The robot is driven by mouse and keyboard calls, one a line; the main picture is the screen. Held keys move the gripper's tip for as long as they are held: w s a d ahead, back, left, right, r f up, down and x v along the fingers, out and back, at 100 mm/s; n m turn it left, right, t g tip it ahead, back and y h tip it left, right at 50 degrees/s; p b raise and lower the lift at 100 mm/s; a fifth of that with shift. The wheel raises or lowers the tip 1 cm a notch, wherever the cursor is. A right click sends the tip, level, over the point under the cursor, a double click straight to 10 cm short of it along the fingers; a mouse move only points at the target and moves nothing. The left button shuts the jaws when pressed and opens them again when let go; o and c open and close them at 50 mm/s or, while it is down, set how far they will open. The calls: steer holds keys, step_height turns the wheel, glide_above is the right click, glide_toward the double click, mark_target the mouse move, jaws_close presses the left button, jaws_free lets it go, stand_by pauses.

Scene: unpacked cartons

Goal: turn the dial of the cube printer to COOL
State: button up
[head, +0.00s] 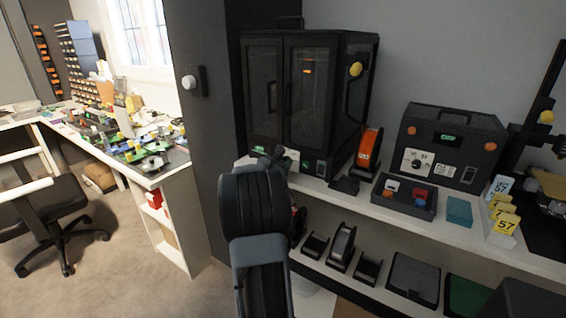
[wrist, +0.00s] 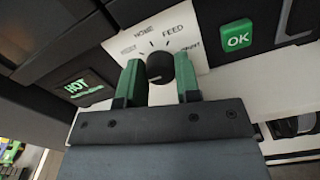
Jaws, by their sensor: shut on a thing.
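The dial (wrist: 160,66) is a dark round knob on a white panel (wrist: 197,32) in the wrist view. Labels fan out around it; HOME and FEED are readable, the outer ones are blurred, and I cannot read COOL. My gripper (wrist: 159,78) has its green fingers on both sides of the dial, shut on it. The dial's pointer setting is hard to make out. A green HOT display (wrist: 84,88) is to the left and a green OK button (wrist: 237,39) to the right. In the head view, my arm reaches the lower front of a black cabinet with glazed doors (head: 318,95), apparently the printer; the dial is hidden there.
A smaller black box (head: 450,145) with its own dial and green display stands right on the shelf. A lower shelf holds several dark items.

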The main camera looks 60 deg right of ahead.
stand_by(0.5)
steer(key=o, duration=0.9)
steer(key=a, duration=1.3)
steer(key=shift+a, duration=0.4)
steer(key=shift+w+f, duration=0.1)
